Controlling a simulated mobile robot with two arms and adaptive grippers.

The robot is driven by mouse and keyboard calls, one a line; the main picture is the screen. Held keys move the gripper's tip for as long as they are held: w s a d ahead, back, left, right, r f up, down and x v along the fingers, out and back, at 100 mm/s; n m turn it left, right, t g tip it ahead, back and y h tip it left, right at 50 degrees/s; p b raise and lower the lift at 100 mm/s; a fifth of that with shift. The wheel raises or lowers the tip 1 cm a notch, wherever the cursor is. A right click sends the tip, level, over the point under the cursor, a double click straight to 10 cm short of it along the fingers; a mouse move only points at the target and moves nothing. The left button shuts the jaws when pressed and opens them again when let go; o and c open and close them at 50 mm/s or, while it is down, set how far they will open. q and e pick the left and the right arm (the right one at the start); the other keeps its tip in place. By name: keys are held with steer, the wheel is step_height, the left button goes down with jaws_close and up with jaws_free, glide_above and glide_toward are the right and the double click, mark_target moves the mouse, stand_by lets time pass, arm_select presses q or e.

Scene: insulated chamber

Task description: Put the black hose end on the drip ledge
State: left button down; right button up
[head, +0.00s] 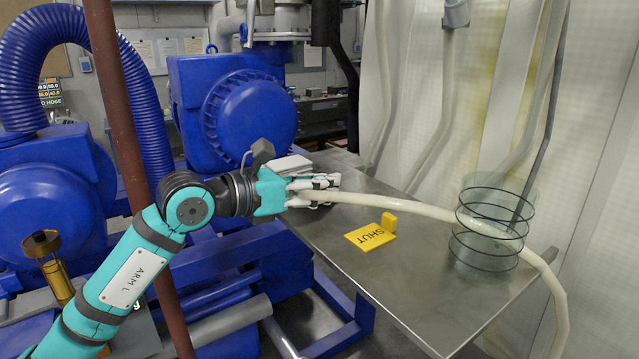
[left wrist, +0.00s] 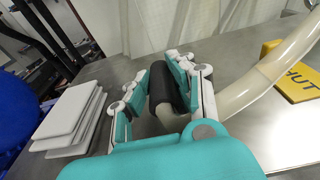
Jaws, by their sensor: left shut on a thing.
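My left gripper (head: 313,188) is shut on the end of a cream hose (head: 395,206), above the steel ledge (head: 345,222). In the left wrist view the black hose end (left wrist: 160,84) lies between the fingers of the gripper (left wrist: 167,92), with cream hose below it. In the head view the fingers hide most of that end. The hose runs right from the gripper, through a clear cylinder with black rings (head: 490,222), and down past the ledge's right edge. I cannot tell whether the steel surface is the drip ledge. My right gripper is not in view.
A yellow SHUT tag (head: 371,237) lies on the steel surface in front of the hose. Stacked pale plates (left wrist: 68,118) lie left of the gripper in the wrist view. Other hoses hang along the pale wall (head: 480,90). A brown pole (head: 125,150) stands left.

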arm_select(q)
steer(key=shift+f, duration=0.2)
steer(key=c, duration=1.1)
jaws_free()
